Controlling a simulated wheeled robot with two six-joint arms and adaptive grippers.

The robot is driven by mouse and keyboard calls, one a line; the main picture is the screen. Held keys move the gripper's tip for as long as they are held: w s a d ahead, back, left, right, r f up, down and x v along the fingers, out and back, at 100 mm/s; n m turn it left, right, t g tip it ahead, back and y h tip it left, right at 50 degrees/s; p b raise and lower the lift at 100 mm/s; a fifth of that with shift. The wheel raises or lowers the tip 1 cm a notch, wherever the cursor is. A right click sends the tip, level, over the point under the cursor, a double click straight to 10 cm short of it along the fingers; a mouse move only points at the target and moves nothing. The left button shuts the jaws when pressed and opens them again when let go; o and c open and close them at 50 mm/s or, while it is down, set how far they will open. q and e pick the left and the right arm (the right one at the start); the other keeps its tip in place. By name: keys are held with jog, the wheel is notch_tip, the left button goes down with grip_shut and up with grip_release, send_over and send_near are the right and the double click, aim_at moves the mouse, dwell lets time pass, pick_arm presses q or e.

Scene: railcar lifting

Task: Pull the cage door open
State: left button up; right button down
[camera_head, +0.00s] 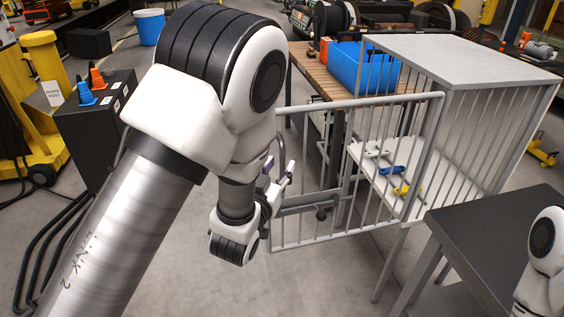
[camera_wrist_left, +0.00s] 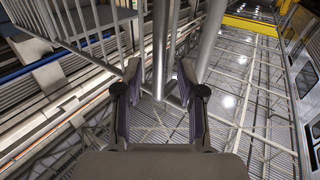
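The grey barred cage door (camera_head: 365,108) stands swung out from the cage (camera_head: 475,62), hinged at the cage's near corner. Inside, a pale shelf (camera_head: 415,207) holds blue, yellow and whitish pieces. My left gripper (camera_head: 284,178) is at the door's free left edge, partly hidden by its own wrist. In the left wrist view, my left gripper's two fingers (camera_wrist_left: 158,88) are apart, with an upright grey bar (camera_wrist_left: 159,40) between them. I see gaps on both sides of the bar. My right gripper is out of view; only part of that arm shows at lower right.
A dark table (camera_head: 495,235) stands at right, close to the cage. A wooden workbench (camera_head: 312,70) with a blue bin (camera_head: 350,67) stands behind the door. A black cabinet (camera_head: 98,130) with small cones and a yellow machine (camera_head: 42,60) are at left. The floor below the door is clear.

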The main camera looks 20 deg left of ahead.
pick_arm(q)
jog(key=s, duration=0.5)
jog(key=s+a+f+n+g, duration=0.1)
jog(key=s+a+f+g, duration=0.2)
jog(key=f, duration=0.6)
jog(key=s+f+g+y, duration=0.1)
jog(key=s+f+g, duration=0.25)
jog(key=f, duration=0.55)
jog(key=s+a+f+n+g, duration=0.1)
jog(key=s+a+f+g, duration=0.1)
jog(key=s+f, duration=0.5)
jog(key=s+f+m+g+h, duration=0.1)
jog(key=s+f+g, duration=0.8)
jog(key=s, duration=0.5)
jog(key=shift+s+d+f+m, duration=0.15)
jog(key=shift+d+f+m, duration=0.15)
jog(key=shift+f, duration=0.5)
jog(key=shift+g, duration=0.25)
